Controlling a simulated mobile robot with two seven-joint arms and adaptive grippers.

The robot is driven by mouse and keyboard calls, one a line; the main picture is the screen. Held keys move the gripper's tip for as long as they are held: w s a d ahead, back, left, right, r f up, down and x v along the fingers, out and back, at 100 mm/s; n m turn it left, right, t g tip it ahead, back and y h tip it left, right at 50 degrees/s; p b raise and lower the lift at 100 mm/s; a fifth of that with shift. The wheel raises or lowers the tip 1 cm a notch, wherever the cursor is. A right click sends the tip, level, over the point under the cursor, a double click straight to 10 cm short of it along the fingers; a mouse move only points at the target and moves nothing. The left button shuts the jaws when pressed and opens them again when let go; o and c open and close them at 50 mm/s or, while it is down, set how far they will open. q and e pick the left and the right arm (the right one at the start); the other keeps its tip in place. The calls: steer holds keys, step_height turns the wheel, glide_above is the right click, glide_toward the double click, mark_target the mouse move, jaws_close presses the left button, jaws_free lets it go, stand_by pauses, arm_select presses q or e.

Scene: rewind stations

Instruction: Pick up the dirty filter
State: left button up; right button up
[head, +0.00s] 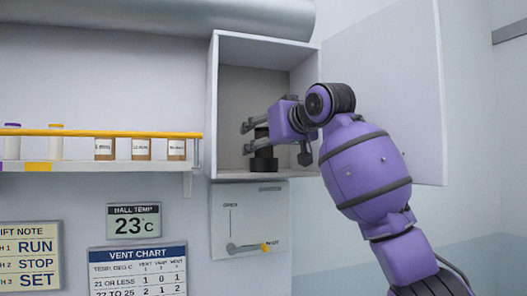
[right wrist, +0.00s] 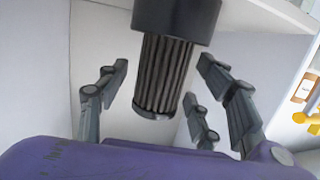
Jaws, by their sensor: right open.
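The dirty filter (head: 264,165) stands upright in the open wall cabinet, a dark cylinder with a wider black base. In the right wrist view its pleated grey-brown body (right wrist: 163,78) and wide black end (right wrist: 177,16) show between my spread fingers. My right gripper (head: 246,138) reaches into the cabinet from the right at the height of the filter's upper part. In the right wrist view the gripper (right wrist: 163,66) is open, with gaps visible on both sides of the filter. The gripper partly hides the filter in the head view. My left gripper is not in view.
The cabinet (head: 214,110) has close side walls, and its door (head: 400,80) stands open at right. A shelf (head: 120,180) with several jars is at left. A panel with a lever (head: 247,247) sits below the cabinet. A large pipe (head: 240,15) runs above.

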steer(key=shift+r, duration=0.1)
steer(key=c, duration=1.4)
steer(key=shift+o, duration=0.2)
